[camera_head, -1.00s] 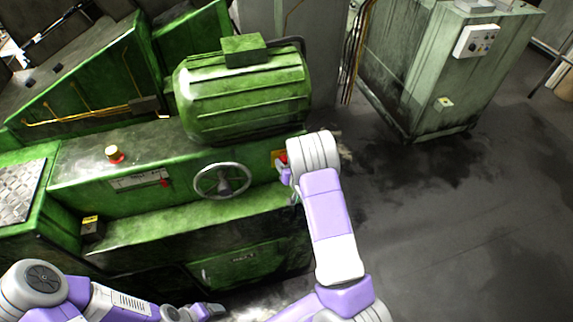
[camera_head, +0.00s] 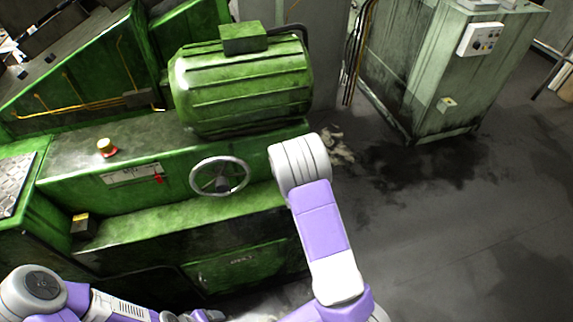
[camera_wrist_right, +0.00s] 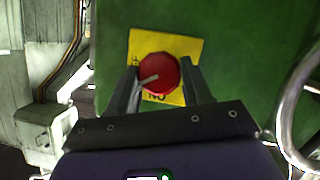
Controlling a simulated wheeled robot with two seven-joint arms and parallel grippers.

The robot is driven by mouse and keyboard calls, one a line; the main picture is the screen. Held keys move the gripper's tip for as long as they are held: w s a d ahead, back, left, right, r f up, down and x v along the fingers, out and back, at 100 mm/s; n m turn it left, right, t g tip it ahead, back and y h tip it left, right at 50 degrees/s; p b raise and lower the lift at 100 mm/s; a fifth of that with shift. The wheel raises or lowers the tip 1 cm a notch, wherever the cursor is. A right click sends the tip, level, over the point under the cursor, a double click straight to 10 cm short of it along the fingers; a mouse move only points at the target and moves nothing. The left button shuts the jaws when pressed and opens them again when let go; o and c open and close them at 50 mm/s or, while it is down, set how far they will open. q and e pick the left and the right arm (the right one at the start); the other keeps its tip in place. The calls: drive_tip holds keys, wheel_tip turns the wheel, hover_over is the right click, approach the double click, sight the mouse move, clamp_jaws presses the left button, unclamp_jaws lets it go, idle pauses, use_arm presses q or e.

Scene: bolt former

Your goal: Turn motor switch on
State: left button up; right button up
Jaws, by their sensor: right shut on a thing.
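The motor switch is a red round knob (camera_wrist_right: 158,74) on a yellow plate (camera_wrist_right: 194,48) on the green machine side. A pale mark on the knob points left and slightly down in the right wrist view, toward partly covered lettering; "ON" shows upside down below the knob. My right gripper (camera_wrist_right: 160,72) has one finger on each side of the knob and is shut on it. In the head view my right arm hides the knob, the plate and this gripper. Part of my left arm's end (camera_head: 195,316) shows at the bottom edge; its finger state is unclear.
A handwheel (camera_head: 220,177) stands just left of my right arm and shows at the right edge of the wrist view. A green motor (camera_head: 243,85) sits above. A red-and-yellow button (camera_head: 107,147) is on the machine ledge.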

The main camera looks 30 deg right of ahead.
drive_tip(key=n+h+b, duration=0.1)
drive_tip(key=n, duration=0.1)
drive_tip(key=n+h+b, duration=0.2)
drive_tip(key=n, duration=0.1)
drive_tip(key=n+t+h+b, duration=0.1)
drive_tip(key=n, duration=0.2)
drive_tip(key=shift+a+f+h, duration=0.25)
drive_tip(key=shift+f+h, duration=0.05)
drive_tip(key=shift+n+b, duration=0.3)
idle(0.3)
drive_tip(key=o, duration=1)
drive_tip(key=shift+o, duration=0.2)
drive_tip(key=v, duration=0.7)
drive_tip(key=shift+s+a, duration=0.15)
drive_tip(key=shift+s, duration=0.05)
